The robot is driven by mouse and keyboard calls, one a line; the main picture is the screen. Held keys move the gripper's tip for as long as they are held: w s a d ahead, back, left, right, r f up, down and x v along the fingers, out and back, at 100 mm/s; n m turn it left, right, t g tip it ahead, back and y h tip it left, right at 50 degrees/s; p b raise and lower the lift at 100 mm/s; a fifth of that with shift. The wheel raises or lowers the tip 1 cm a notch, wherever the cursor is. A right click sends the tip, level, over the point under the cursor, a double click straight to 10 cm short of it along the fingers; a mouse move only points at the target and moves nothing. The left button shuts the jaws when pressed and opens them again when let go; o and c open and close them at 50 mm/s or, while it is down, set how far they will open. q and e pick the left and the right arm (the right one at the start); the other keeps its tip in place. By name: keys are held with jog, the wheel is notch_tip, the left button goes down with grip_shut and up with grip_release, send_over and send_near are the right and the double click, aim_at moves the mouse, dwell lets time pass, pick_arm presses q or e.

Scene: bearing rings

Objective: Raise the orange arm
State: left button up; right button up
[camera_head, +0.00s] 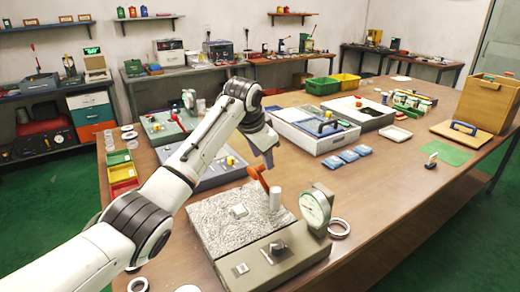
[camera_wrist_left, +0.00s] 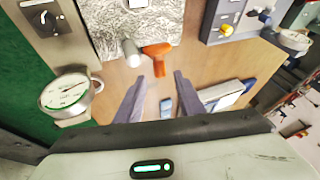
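The orange arm (camera_head: 258,177) is a short lever on the grey speckled bearing tester (camera_head: 215,222), near a metal cylinder (camera_head: 275,199). In the head view it slants up toward my left gripper (camera_head: 268,158). In the left wrist view the orange arm (camera_wrist_left: 158,62) has a wide crosswise top and lies just beyond the fingertips, between their lines. I cannot tell whether a finger touches the arm. My right gripper is not in view.
A dial gauge (camera_head: 315,208) stands at the tester's right, with a steel ring (camera_head: 339,228) beside it. A grey control box (camera_head: 215,170) is behind the tester.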

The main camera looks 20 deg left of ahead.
pick_arm(q)
jog(key=shift+v, duration=2.3)
jog(key=shift+w, duration=0.1)
